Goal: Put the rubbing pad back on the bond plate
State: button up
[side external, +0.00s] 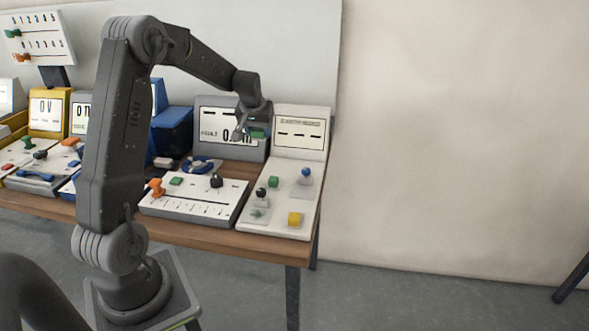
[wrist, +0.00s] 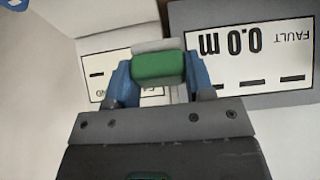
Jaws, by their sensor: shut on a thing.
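My gripper (side external: 250,125) is raised in front of the displays at the back of the table. It is shut on a block with a green body and a light grey face, which I take as the rubbing pad (wrist: 158,66). In the wrist view, the blue fingers of my gripper (wrist: 159,74) clasp it from both sides. The pad's green also shows in the side view (side external: 258,133), clear of the table top. I cannot tell which surface is the bond plate; none in view is clearly marked as it.
A white sloped console (side external: 286,215) with several coloured knobs stands below at the table's right end. Left of it is a slider panel (side external: 195,204) with an orange handle. A grey display (side external: 215,108) and a white display (side external: 300,112) stand behind.

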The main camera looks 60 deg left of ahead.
jog(key=shift+s+a+r, duration=0.1)
jog(key=shift+s+a, duration=0.05)
jog(key=shift+a, duration=0.5)
jog(key=shift+w+f, duration=0.2)
jog(key=shift+w, duration=0.05)
send_over(295, 165)
jog(key=s+d, duration=0.1)
notch_tip(295, 165, down, 6)
jog(key=shift+f, duration=2.2)
jog(key=shift+f, duration=0.1)
jog(key=o, duration=0.9)
